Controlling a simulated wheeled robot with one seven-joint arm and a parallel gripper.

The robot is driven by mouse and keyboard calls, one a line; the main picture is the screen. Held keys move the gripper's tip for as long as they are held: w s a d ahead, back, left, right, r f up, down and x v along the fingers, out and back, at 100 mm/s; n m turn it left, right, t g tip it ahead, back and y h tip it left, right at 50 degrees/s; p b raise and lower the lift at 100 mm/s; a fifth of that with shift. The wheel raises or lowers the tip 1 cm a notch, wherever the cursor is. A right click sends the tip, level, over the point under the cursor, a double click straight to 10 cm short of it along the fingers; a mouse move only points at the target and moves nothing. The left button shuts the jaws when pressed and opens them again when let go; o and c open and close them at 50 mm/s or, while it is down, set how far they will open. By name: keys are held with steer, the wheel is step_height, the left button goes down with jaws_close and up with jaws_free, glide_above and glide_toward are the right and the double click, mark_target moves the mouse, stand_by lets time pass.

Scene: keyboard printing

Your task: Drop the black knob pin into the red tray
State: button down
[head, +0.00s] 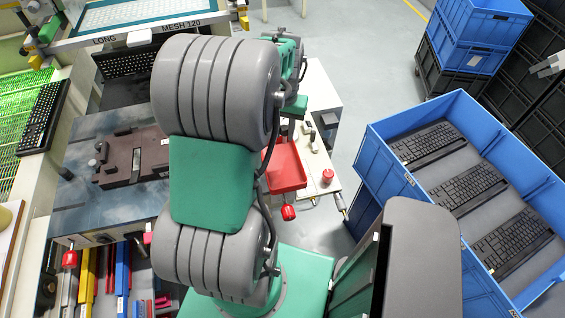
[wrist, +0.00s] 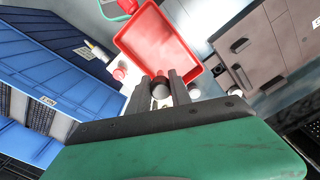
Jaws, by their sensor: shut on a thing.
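The red tray (head: 286,170) lies on the white-topped stand, partly behind my arm in the head view. In the wrist view the tray (wrist: 157,40) is beyond my fingertips, its interior looking empty. My gripper (wrist: 161,84) is shut on the black knob pin (wrist: 160,89), whose dark round end shows between the two fingers. In the head view my arm hides the fingers.
A brown fixture (head: 132,158) sits on the dark table to the left. A small red round item (head: 327,176) is beside the tray. A blue crate (head: 378,160) with keyboards stands at right. Blue boxes (head: 480,30) are stacked behind it. Grey floor (head: 360,75) is clear between.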

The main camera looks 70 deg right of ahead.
steer(key=shift+s+f, duration=0.15)
steer(key=shift+s, duration=0.3)
step_height(320, 180, down, 6)
steer(key=b, duration=0.4)
steer(key=shift+d, duration=0.1)
steer(key=c, duration=1.1)
jaws_free()
step_height(320, 180, up, 8)
steer(key=shift+w+r+b, duration=0.1)
steer(key=shift+b, duration=0.7)
